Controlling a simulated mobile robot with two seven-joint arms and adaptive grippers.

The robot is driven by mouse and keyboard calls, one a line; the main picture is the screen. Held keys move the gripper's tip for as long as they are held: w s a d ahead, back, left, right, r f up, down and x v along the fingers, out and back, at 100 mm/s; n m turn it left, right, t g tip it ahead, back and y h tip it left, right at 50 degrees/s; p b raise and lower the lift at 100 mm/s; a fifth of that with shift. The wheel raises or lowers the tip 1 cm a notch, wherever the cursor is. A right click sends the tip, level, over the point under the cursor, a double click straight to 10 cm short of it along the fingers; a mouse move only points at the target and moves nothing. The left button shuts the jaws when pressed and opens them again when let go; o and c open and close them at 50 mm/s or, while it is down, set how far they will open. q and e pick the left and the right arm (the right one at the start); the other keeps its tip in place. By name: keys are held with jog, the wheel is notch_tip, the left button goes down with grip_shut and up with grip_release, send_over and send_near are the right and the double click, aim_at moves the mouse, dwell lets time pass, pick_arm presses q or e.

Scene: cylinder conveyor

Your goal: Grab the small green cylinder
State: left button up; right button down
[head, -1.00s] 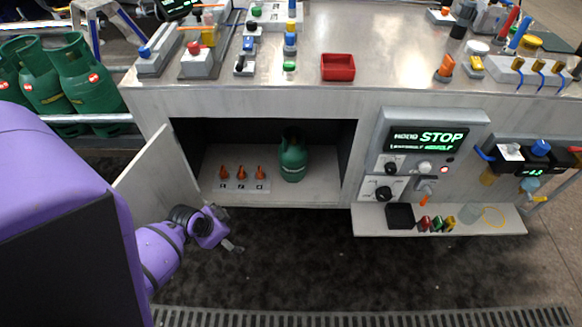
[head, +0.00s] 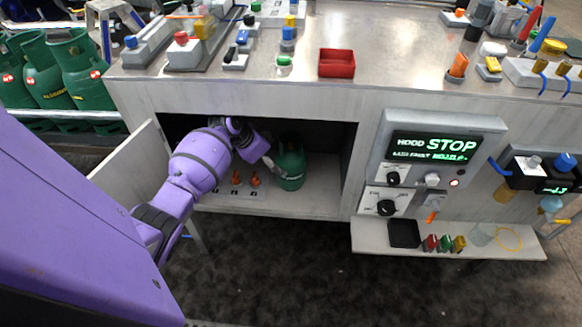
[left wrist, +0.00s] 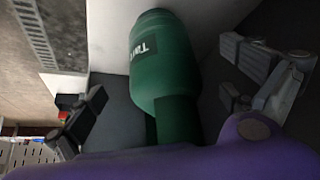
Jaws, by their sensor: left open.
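The small green cylinder (head: 292,172) stands upright on the floor of the open cabinet under the bench. My left gripper (head: 274,164) has reached into the cabinet from the left and is beside its upper part. In the left wrist view, the green cylinder (left wrist: 163,62) with white lettering lies between the two spread fingers of my left gripper (left wrist: 164,88). There are visible gaps on both sides, so the gripper is open and not closed on it. The arm hides part of the cabinet. My right gripper is not in view.
Several small orange valves (head: 236,179) stand left of the cylinder, below my arm. The open cabinet door (head: 130,175) is at the left, and the bench top (head: 420,60) lies above. Several larger green cylinders (head: 80,70) stand outside at the far left.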

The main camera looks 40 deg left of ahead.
aim_at(285, 151)
pick_arm(q)
jog(key=w, duration=0.1)
jog(key=w+d, duration=0.1)
jog(key=w, duration=0.1)
jog(key=w+d+f, duration=0.1)
jog(key=w, duration=0.1)
jog(key=shift+d+f+b, duration=0.1)
jog(key=shift+d+b, duration=0.15)
jog(key=shift+b, duration=0.15)
jog(key=c, duration=1.9)
jog(key=shift+w+r, duration=0.15)
jog(key=shift+r, duration=0.1)
jog(key=shift+c, duration=1)
